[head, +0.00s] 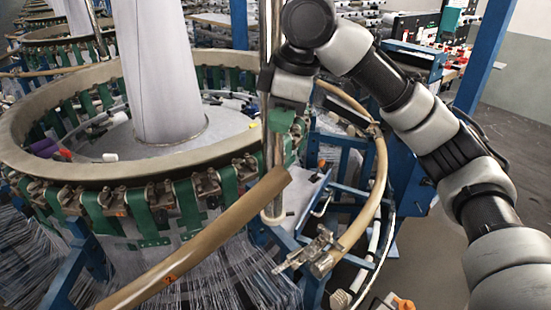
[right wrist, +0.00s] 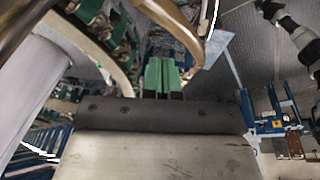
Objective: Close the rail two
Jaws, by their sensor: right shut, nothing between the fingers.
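A tan rail (head: 215,238) with a small orange mark that looks like a 2 crosses the lower middle of the head view. Its free end lies below my right gripper. Another curved tan rail (head: 376,190) runs down on the right and ends near a metal latch (head: 310,250). The two rail ends are apart. My right gripper (head: 284,122) has green fingers, is shut and empty, and points down beside the upright metal post. Its fingers (right wrist: 162,76) also show in the right wrist view, near a curved tan rail (right wrist: 197,45). My left gripper is not in view.
The loom's large ring (head: 120,170) with green straps fills the left, around a white cone (head: 160,70). A metal post (head: 272,170) stands close to my right gripper. Blue frame parts (head: 345,180) lie under the right rail. Grey floor is open at the right.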

